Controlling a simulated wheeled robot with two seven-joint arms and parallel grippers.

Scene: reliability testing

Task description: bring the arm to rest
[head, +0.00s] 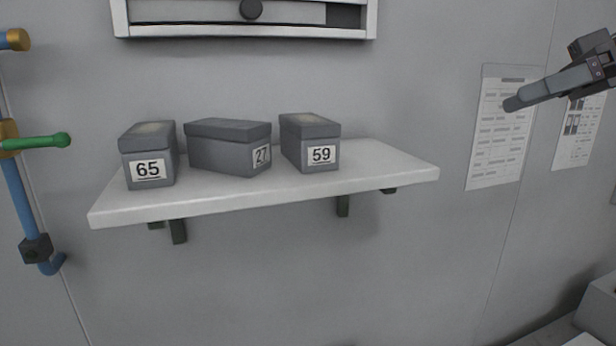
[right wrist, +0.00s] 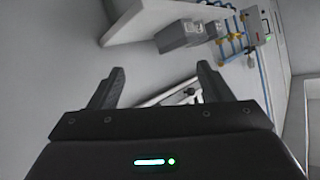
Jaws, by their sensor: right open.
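My right gripper (head: 540,90) is at the upper right of the head view, in front of the wall and overlapping the posted sheets. It is raised clear of the shelf, to the right of it. In the right wrist view its two fingers (right wrist: 158,86) stand wide apart with nothing between them. The gripper is open and empty. My left gripper is in neither view.
A white wall shelf (head: 390,170) holds three grey lidded boxes: 65 (head: 147,150), 27 (head: 225,150) and 59 (head: 308,145). Blue piping (head: 18,200) with a green lever (head: 40,142) is at left. A paper sheet (head: 497,140) hangs at right.

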